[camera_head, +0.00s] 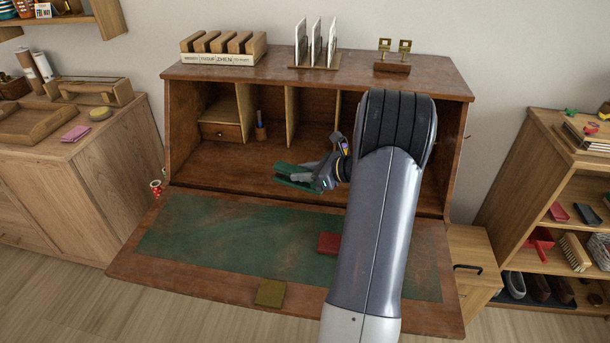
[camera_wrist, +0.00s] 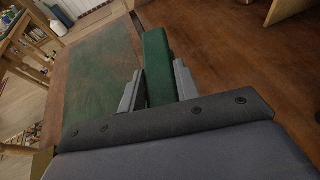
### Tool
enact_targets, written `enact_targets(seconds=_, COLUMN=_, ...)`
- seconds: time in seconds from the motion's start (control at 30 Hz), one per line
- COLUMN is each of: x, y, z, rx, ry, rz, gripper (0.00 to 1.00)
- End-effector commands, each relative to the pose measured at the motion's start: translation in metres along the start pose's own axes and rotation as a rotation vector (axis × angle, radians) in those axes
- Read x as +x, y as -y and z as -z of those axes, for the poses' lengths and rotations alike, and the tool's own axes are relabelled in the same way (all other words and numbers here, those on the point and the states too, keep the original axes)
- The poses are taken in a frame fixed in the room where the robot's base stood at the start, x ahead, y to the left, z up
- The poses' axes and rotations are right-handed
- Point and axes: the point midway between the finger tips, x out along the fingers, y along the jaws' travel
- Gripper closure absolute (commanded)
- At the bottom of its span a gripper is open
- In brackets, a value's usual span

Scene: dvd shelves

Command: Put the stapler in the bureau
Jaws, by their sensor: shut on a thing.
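The bureau (camera_head: 185,180) is open, its front lowered into a flat writing leaf with a green inlay (camera_head: 215,235). The green stapler (camera_head: 294,169) is between the fingers of my gripper (camera_head: 312,180), inside the bureau's opening in front of the compartments. In the wrist view the stapler (camera_wrist: 157,60) sticks out beyond the fingers of my gripper (camera_wrist: 158,88), which close on it from both sides. The wrist view shows the brown bureau floor (camera_wrist: 220,60) to the right of the stapler. My arm hides the right compartments. I cannot tell whether the stapler touches the bureau floor.
A pen cup (camera_head: 261,132) stands in the bureau near a small drawer (camera_head: 221,131). A red item (camera_head: 329,243) and an olive item (camera_head: 270,292) lie on the leaf. A cabinet (camera_head: 100,165) stands left and a shelf (camera_head: 545,160) right.

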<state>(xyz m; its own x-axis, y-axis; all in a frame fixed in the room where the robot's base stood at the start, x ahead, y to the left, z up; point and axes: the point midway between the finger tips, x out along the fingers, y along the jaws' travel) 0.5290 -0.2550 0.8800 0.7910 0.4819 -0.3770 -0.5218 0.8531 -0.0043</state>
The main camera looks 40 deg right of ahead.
Motion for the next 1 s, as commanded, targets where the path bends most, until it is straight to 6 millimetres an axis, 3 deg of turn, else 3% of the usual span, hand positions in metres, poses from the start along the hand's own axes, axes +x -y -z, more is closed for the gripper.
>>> enact_targets(seconds=0.1, x=-0.041, y=0.024, z=0.025, rx=0.045, ry=0.001, rz=0.113, gripper=1.00)
enact_targets(seconds=0.3, x=-0.109, y=0.051, z=0.064, rx=0.117, ry=-0.001, rz=0.287, gripper=1.00)
enact_targets(seconds=0.5, x=-0.167, y=0.063, z=0.096, rx=0.177, ry=-0.003, rz=0.429, gripper=1.00)
enact_targets(seconds=0.6, x=-0.186, y=0.065, z=0.105, rx=0.197, ry=-0.003, rz=0.474, gripper=1.00)
enact_targets(seconds=0.77, x=-0.195, y=0.069, z=0.110, rx=0.210, ry=-0.003, rz=0.505, gripper=1.00)
enact_targets(seconds=1.0, x=-0.154, y=0.095, z=0.093, rx=0.208, ry=-0.004, rz=0.502, gripper=1.00)
